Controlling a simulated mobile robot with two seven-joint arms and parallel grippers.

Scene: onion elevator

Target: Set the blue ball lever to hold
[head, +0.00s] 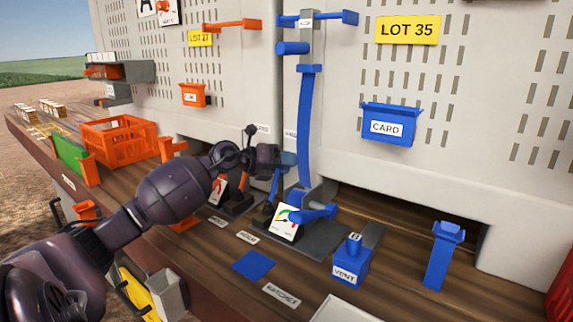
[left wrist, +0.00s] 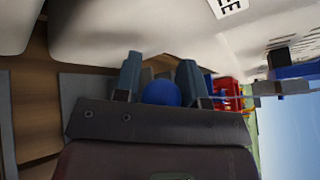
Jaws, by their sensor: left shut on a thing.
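The blue ball (left wrist: 161,93) of the lever sits between the two fingertips of my left gripper (left wrist: 158,80) in the left wrist view. In the head view my left gripper (head: 284,164) is shut on it, just left of the tall blue curved strip. The fingers hide most of the ball there, and the lever's arm is hard to make out. A white gauge card (head: 286,222) with a coloured dial stands below the gripper. The lever's hold mark cannot be read. My right gripper is not in view.
A grey wall with a blue CARD box (head: 388,124) rises behind. A blue VENT box (head: 350,262) and a blue post (head: 443,255) stand on the bench to the right. An orange crate (head: 117,139) is at the left. A blue square (head: 253,265) lies in front.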

